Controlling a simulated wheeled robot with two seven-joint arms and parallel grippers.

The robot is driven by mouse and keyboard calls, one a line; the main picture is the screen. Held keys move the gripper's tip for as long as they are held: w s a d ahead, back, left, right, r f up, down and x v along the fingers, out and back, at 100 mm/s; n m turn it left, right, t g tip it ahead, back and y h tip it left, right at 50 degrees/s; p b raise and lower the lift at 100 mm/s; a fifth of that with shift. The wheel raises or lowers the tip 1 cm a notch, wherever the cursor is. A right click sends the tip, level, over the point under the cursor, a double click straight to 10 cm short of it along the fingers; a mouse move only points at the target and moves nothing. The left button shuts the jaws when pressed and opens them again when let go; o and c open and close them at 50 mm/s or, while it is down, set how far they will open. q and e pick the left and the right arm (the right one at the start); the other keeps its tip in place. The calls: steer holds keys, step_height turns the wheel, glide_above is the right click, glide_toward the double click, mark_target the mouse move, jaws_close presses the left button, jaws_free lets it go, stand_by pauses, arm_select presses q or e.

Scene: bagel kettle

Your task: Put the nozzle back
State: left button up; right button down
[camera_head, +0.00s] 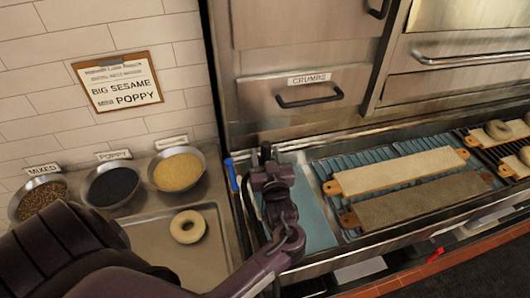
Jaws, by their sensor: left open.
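My left arm comes in from the lower left, and its dark gripper (266,158) is open over the left end of the metal trough, above the blue floor. A slim blue piece (232,176) stands upright at the trough's left edge, just left of the gripper with a small gap. It may be the nozzle, but it is too small to tell. A small red piece (435,255) shows below the trough's front edge at the right; I cannot tell what it is. My right gripper is out of view.
Long boards (400,170) lie on blue racks in the trough. Bowls of mixed (42,199), poppy (112,186) and sesame (179,171) toppings stand at the left. A bagel (188,227) lies on the metal tray (150,238). A steel drawer front (270,98) rises behind.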

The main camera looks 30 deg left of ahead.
mark_target(267, 157)
arm_select(q)
steer(key=b+v, duration=0.2)
steer(key=v, duration=0.2)
steer(key=shift+s+d, duration=0.2)
steer(key=shift+d, duration=0.15)
steer(key=shift+s+d+r, duration=0.1)
steer(key=shift+s+d, duration=0.3)
steer(key=shift+s, duration=0.05)
